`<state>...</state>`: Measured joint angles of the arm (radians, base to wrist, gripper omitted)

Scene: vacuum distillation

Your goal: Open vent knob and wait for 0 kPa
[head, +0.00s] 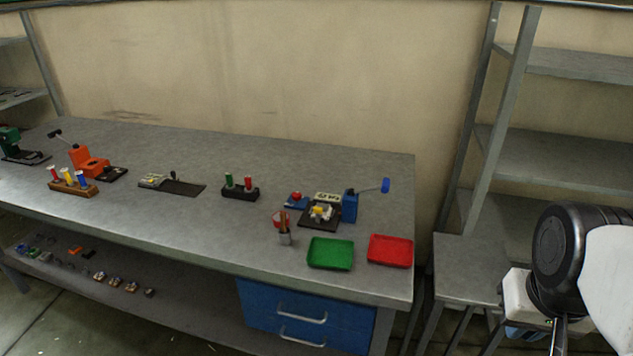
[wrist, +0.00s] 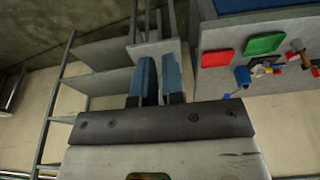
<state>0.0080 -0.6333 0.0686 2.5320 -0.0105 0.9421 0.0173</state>
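I cannot make out a vent knob or a pressure reading in either view. A small blue device with a blue-tipped lever (head: 350,207) stands at the right of the bench; it also shows in the wrist view (wrist: 243,76). Beside it are a pale box with a display (head: 327,196), too small to read, a dark base with white and yellow parts (head: 319,214), and a red knob-like part on a blue base (head: 296,199). My gripper (wrist: 158,62) has two blue fingers, apart with nothing visible between them. It is right of the bench, away from these devices.
A green tray (head: 330,253) and a red tray (head: 391,251) lie at the bench's right end, near a cup of tools (head: 284,231). Metal shelving (head: 565,63) and a low table (head: 470,267) stand on the right. The bench's middle front (head: 180,215) is clear.

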